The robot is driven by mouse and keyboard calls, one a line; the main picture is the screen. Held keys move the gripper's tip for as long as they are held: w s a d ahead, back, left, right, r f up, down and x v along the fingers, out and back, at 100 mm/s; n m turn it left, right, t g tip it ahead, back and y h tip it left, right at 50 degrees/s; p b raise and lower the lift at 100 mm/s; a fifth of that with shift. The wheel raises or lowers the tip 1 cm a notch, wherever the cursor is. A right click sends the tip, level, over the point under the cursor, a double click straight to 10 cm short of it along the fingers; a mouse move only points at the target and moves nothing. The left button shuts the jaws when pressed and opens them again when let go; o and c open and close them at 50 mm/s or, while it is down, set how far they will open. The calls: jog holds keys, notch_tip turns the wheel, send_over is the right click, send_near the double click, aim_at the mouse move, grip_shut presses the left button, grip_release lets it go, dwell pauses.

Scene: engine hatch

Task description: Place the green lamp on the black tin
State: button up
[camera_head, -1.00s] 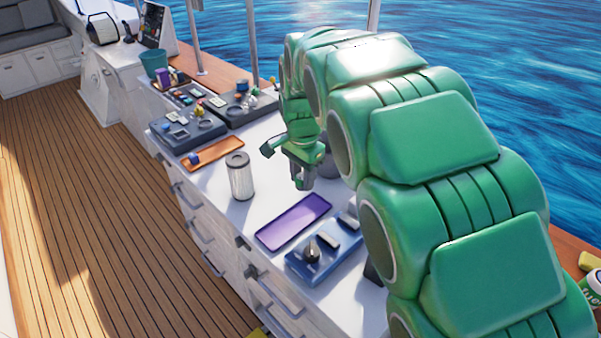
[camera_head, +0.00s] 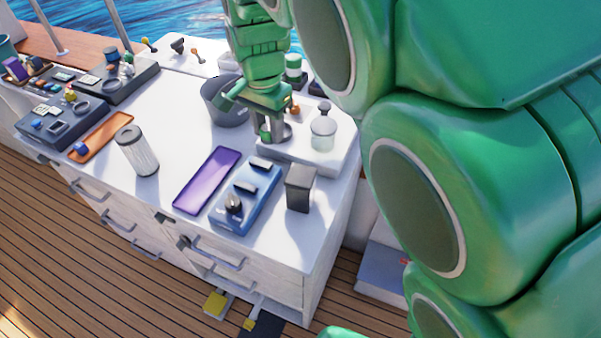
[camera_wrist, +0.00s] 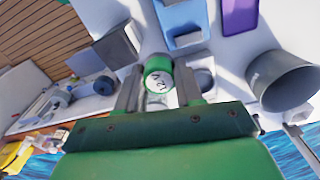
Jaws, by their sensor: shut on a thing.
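The green lamp (camera_wrist: 158,72), a small green cylinder with a pale end marked 12V, is between my gripper's fingers (camera_wrist: 159,88) in the wrist view. My gripper (camera_head: 273,132) is shut on it in the head view, pointing down over the white raised tray (camera_head: 338,160). There the lamp is mostly hidden by the fingers. The black tin (camera_head: 300,190), a dark upright box, stands on the white counter to the right of the blue switch box, nearer the front than my gripper. It also shows at upper left in the wrist view (camera_wrist: 116,48), apart from the lamp.
The blue switch box (camera_head: 247,198) and purple tray (camera_head: 207,180) lie left of the tin. A grey bucket (camera_head: 226,110) stands beside my gripper. A clear stoppered bottle (camera_head: 323,134) stands on the white tray. A white ribbed cylinder (camera_head: 137,152) is further left.

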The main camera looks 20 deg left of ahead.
send_near(301, 174)
jog(key=shift+m, duration=0.4)
jog(key=shift+f, duration=3.2)
jog(key=shift+d+f, duration=0.1)
jog(key=o, duration=1)
notch_tip(301, 174, up, 12)
jog(key=shift+r, duration=0.15)
